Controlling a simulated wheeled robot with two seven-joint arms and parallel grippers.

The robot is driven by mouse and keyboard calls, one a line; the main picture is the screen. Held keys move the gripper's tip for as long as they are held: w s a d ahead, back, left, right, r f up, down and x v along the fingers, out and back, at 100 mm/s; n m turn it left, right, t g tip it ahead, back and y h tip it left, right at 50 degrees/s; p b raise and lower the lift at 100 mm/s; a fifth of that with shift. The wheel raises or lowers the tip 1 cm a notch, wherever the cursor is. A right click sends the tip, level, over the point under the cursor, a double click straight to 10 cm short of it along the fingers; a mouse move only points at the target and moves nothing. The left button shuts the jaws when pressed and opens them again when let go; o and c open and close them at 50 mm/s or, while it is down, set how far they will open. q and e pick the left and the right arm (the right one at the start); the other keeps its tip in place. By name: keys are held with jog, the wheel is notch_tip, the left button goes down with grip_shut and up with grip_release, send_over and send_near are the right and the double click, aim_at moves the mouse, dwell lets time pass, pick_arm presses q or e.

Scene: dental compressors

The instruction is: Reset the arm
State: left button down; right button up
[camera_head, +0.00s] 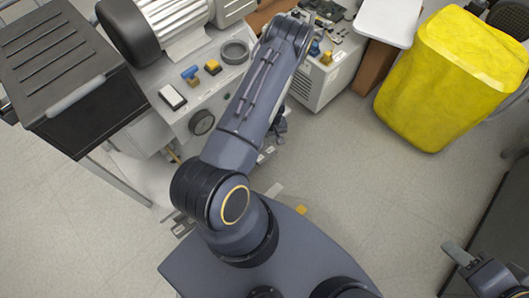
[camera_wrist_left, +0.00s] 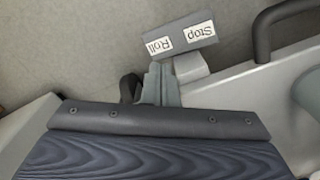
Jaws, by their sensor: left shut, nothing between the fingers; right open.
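My left arm reaches up from my base across the middle of the head view and bends at the compressors; its gripper is mostly hidden behind the forearm there. In the left wrist view, my left gripper (camera_wrist_left: 160,84) has its grey fingers together with nothing between them. They are close to a grey block labelled "Stop" and "Roll" (camera_wrist_left: 181,40); I cannot tell whether they touch.
A compressor unit (camera_head: 190,122) with a blue knob (camera_head: 190,72) stands left of my arm. A black cabinet (camera_head: 55,65) is at the far left. A yellow-bagged bin (camera_head: 440,85) stands at the upper right. The floor (camera_head: 365,190) between bin and base is clear.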

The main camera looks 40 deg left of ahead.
dwell(0.4)
pick_arm(q)
jog(key=w+d+r+m+t+h, duration=0.15)
jog(key=d+r, duration=0.25)
jog(key=r, duration=1.1)
jog(key=w+d+r+m+t+h, duration=0.1)
jog(key=w+d+r+t+h, duration=0.15)
jog(key=r, duration=1.25)
jog(key=s+d+r+m+t, duration=0.1)
jog(key=s+d+r+m, duration=0.25)
jog(key=s+r, duration=0.55)
jog(key=s+d+r+m+t, duration=0.1)
jog(key=s+d+r+m, duration=0.4)
jog(key=s, duration=0.7)
notch_tip(320, 180, up, 33)
jog(key=a+n+p, duration=0.1)
jog(key=p, duration=3.1)
jog(key=shift+a+r+n, duration=0.15)
jog(key=shift+a+n, duration=0.1)
jog(key=shift+n, duration=0.05)
pick_arm(e)
notch_tip(320, 180, up, 32)
jog(key=shift+r, duration=0.15)
jog(key=shift+c, duration=0.2)
